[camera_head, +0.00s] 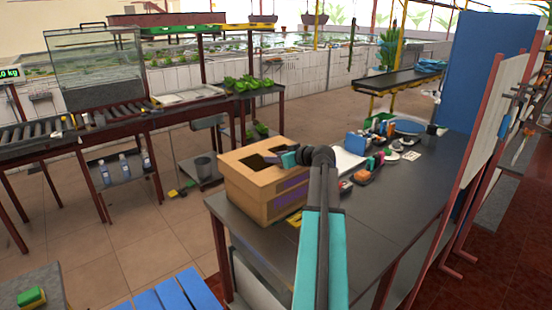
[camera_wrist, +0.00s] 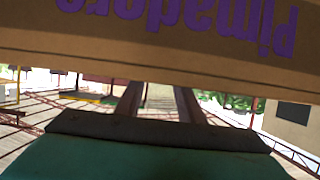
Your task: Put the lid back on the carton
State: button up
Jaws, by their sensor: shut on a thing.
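The brown cardboard carton (camera_head: 262,206) stands upright at the near left end of the dark table. Its tan lid (camera_head: 236,168), with dark openings in its top, appears to lie on or just over the carton; I cannot tell if it is fully seated. My gripper (camera_head: 288,158) is at the right side of the lid top, shut on it, with the fingertips partly hidden by my wrist. In the wrist view, a cardboard wall (camera_wrist: 190,45) with upside-down purple lettering fills the top, close to my fingers.
A blue panel (camera_head: 485,75) and a rack stand at the right. The table's near right part is clear.

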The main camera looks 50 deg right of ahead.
jog(key=shift+f+b, duration=0.55)
jog(key=shift+b, duration=0.2)
jog(key=o, duration=1.3)
jog(key=shift+r+p, duration=0.25)
jog(key=shift+p, duration=0.1)
jog(key=shift+r+p, duration=0.55)
jog(key=shift+p, duration=0.2)
notch_tip(320, 180, up, 4)
jog(key=b, duration=0.3)
send_over(296, 170)
jog(key=shift+s+r, duration=0.1)
